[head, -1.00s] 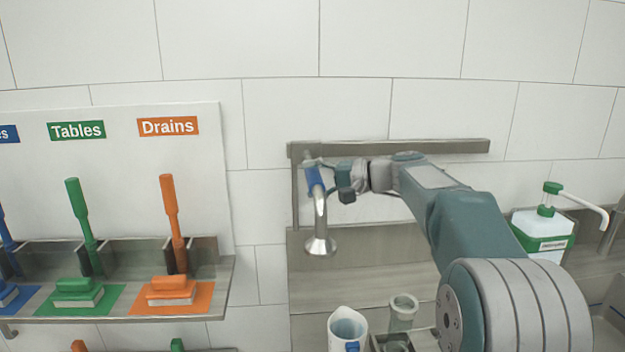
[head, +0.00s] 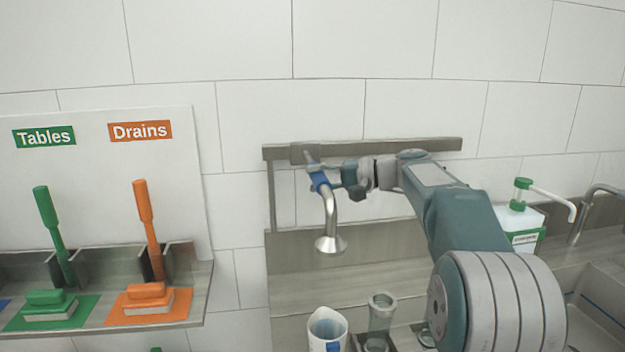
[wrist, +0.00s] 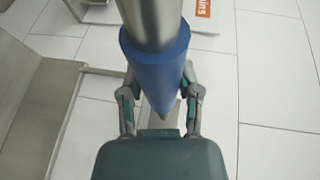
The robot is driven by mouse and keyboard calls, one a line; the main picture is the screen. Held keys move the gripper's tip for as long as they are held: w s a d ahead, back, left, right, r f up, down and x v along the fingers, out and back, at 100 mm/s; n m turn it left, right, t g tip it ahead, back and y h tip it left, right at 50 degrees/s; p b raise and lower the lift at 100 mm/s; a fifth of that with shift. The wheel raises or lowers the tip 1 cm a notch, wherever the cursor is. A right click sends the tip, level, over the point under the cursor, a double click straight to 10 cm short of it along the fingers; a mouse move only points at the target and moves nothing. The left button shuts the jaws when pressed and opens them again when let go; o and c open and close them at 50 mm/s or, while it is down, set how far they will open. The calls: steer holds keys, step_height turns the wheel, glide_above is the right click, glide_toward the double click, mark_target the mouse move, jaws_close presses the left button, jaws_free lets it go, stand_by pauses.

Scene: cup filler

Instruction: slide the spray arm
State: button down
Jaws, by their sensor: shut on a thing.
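The spray arm (head: 331,222) is a bent metal tube with a flared nozzle at its lower end. It hangs from a sliding block (head: 304,154) on a horizontal metal rail (head: 400,146), near the rail's left end. Its blue sleeve (head: 319,182) also shows large in the wrist view (wrist: 157,62). My gripper (head: 328,176) comes in from the right and is shut on the blue sleeve, with a finger on each side of it in the wrist view (wrist: 160,98). The sleeve hides part of the fingertips there.
A soap pump bottle (head: 520,222) and a sink (head: 600,300) are at right. Green and orange brushes (head: 146,225) stand on a shelf at left. The rail is clear to the right.

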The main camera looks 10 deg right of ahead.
steer(key=shift+c, duration=1.8)
jaws_free()
steer(key=shift+f, duration=0.3)
steer(key=shift+o, duration=0.3)
steer(key=shift+a+r, duration=0.1)
steer(key=shift+r, duration=0.1)
steer(key=v, duration=1.2)
